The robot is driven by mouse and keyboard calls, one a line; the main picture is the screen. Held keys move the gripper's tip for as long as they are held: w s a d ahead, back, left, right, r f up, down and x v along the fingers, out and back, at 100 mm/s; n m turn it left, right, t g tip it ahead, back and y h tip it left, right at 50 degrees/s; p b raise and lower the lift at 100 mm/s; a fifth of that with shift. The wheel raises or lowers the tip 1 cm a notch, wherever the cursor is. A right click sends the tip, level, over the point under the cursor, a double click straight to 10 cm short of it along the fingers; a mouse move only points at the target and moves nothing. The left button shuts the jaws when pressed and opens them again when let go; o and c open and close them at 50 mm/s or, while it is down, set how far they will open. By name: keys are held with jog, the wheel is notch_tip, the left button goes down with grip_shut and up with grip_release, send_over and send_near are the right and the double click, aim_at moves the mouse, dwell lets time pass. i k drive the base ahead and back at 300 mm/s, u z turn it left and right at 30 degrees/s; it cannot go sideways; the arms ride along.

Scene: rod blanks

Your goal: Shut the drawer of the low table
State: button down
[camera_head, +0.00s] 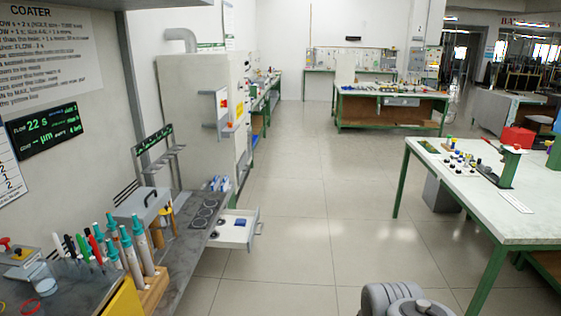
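The low table (181,246) stands at the left, with a dark grey top running along the wall. Its drawer (240,241) is white and stands open, pulled out to the right into the aisle. A handle (259,228) is on the drawer's right-hand front. A small blue item (241,223) and a dark item lie inside the drawer. My gripper is not in view. Only a rounded grey part of my own arm shows at the bottom edge, right of centre, well apart from the drawer.
A wooden rack (153,288) with teal-capped tubes and a grey case (141,205) stand at the near left. A tall cream cabinet (197,115) stands behind the low table. A green-legged white table (480,200) is at the right. The tiled floor (290,225) between is clear.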

aim_at(231, 236)
jog(key=z, duration=0.05)
jog(key=i, duration=2)
jog(key=u, duration=0.9)
jog(key=i, duration=1.45)
jog(key=u, duration=0.75)
